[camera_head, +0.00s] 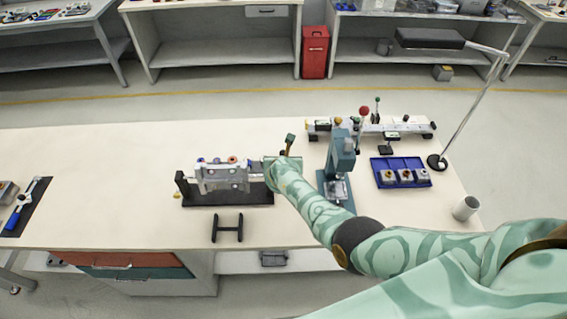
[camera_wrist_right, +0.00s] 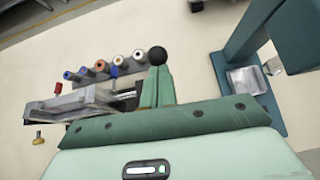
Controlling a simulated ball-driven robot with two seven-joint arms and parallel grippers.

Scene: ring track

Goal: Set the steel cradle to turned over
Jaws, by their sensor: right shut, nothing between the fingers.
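The steel cradle (camera_head: 222,177) hangs between uprights on a dark base (camera_head: 228,199), near the middle of the bench. In the right wrist view the cradle (camera_wrist_right: 88,103) is at left, partly hidden by my gripper's body. I cannot tell surely which way up it is. My right gripper (camera_head: 290,143) is just past the cradle's right end. In the right wrist view its fingers (camera_wrist_right: 157,87) are shut, with nothing seen between them. A black ball knob (camera_wrist_right: 157,55) shows at the fingertips; I cannot tell whether they touch. My left gripper is out of view.
A teal press (camera_head: 342,165) stands close right of my right gripper. A blue tray (camera_head: 401,184) and a rail with fittings (camera_head: 395,127) lie further right. Several coloured rollers (camera_wrist_right: 101,66) stand behind the cradle. A black H-shaped stand (camera_head: 227,228) is in front. The left bench is mostly clear.

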